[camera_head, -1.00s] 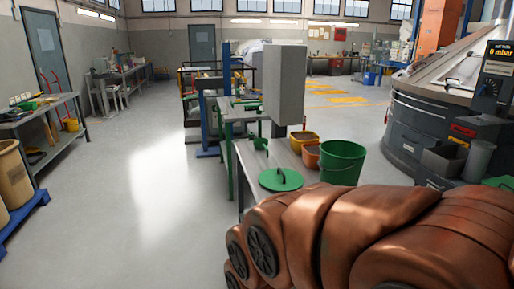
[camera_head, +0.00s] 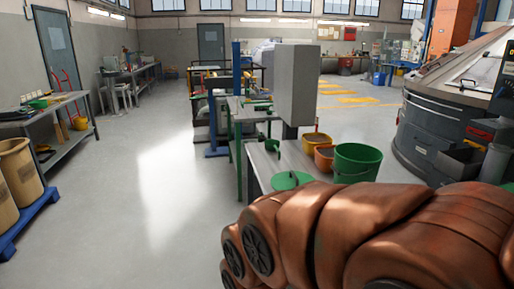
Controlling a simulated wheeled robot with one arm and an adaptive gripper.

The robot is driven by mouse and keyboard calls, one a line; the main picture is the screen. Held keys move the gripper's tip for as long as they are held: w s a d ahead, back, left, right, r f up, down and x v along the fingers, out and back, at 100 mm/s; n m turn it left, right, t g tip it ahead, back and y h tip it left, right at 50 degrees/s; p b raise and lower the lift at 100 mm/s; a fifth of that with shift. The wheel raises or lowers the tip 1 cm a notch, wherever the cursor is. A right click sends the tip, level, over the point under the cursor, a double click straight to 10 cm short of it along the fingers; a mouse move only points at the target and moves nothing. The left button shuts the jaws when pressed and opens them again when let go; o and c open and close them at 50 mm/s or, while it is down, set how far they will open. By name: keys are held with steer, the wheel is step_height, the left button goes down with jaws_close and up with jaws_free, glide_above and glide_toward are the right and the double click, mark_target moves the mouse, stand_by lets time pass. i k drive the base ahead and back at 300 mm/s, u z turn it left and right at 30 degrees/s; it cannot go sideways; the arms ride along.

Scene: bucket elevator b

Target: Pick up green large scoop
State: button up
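A small green handled object (camera_head: 271,145) stands on the grey bench (camera_head: 262,163) right of centre; it may be a scoop, but it is too small to tell. Other green items (camera_head: 262,106) lie farther back on the same row of benches. Another green item (camera_head: 38,104) lies on the left table, its shape unclear. My brown-covered arm fills the lower right and hides the near end of the bench. My gripper is not in view.
A green bucket (camera_head: 356,163), orange containers (camera_head: 316,141) and a green round lid (camera_head: 291,180) sit on the bench. A grey box (camera_head: 295,85) rises above it. Tan barrels (camera_head: 20,172) stand on a blue pallet (camera_head: 28,224) at left. The middle floor is clear.

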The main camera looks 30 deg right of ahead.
mark_target(271, 146)
steer(key=u, duration=0.3)
steer(key=i, duration=1.9)
steer(key=z, duration=0.55)
steer(key=i, duration=1.6)
steer(key=z, duration=1.4)
steer(key=i, duration=0.5)
steer(key=z, duration=0.25)
